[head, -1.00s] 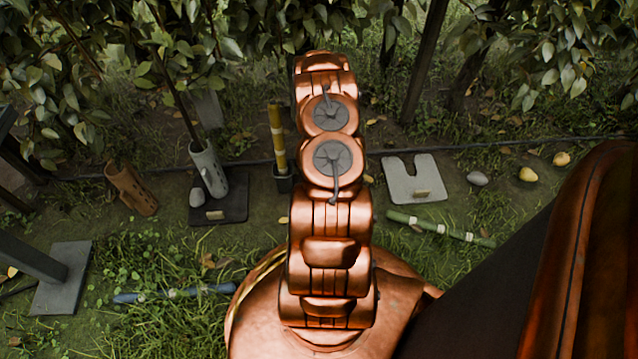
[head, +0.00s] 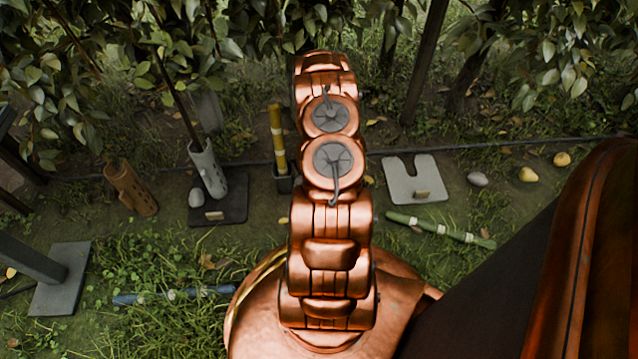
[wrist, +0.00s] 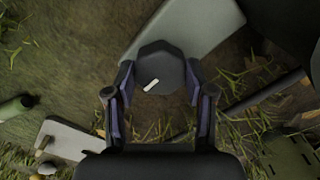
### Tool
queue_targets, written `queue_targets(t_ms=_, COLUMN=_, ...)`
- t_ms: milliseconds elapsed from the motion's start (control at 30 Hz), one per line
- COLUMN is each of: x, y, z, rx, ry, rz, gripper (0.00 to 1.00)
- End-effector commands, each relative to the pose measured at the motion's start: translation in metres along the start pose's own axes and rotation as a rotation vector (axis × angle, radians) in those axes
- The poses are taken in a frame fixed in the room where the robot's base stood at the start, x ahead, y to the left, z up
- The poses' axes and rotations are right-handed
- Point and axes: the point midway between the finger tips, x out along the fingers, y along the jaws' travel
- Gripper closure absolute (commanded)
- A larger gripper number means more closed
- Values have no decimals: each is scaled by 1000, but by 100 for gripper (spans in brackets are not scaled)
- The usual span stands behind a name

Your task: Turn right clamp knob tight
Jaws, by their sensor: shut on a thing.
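In the wrist view a dark, many-sided knob (wrist: 160,72) with a short white mark sits between the two fingers of my gripper (wrist: 159,84). The fingers are shut on its left and right sides. A pale grey-green plate (wrist: 205,28) shows behind and above the knob; what the knob is fixed to is mostly hidden. In the head view my arm covers the middle, and the gripper and knob are hidden behind it.
A grey notched plate (head: 416,180) and a green rod (head: 440,229) lie right of my arm. A grey tube (head: 208,168) stands on a dark base at left, beside a brown tube (head: 131,188). A yellow pole (head: 277,140) stands nearby.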

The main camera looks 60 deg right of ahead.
Motion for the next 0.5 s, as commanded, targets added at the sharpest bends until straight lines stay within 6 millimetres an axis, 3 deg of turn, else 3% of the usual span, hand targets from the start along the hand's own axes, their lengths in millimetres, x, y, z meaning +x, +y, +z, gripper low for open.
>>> queue_targets(t_ms=267, x=0, y=0, z=0, rx=2, ry=0, rz=-1, gripper=81)
queue_targets(t_ms=300, x=0, y=0, z=0, rx=2, ry=0, rz=-1, gripper=44)
queue_targets(t_ms=500, x=0, y=0, z=0, rx=2, ry=0, rz=0, gripper=23)
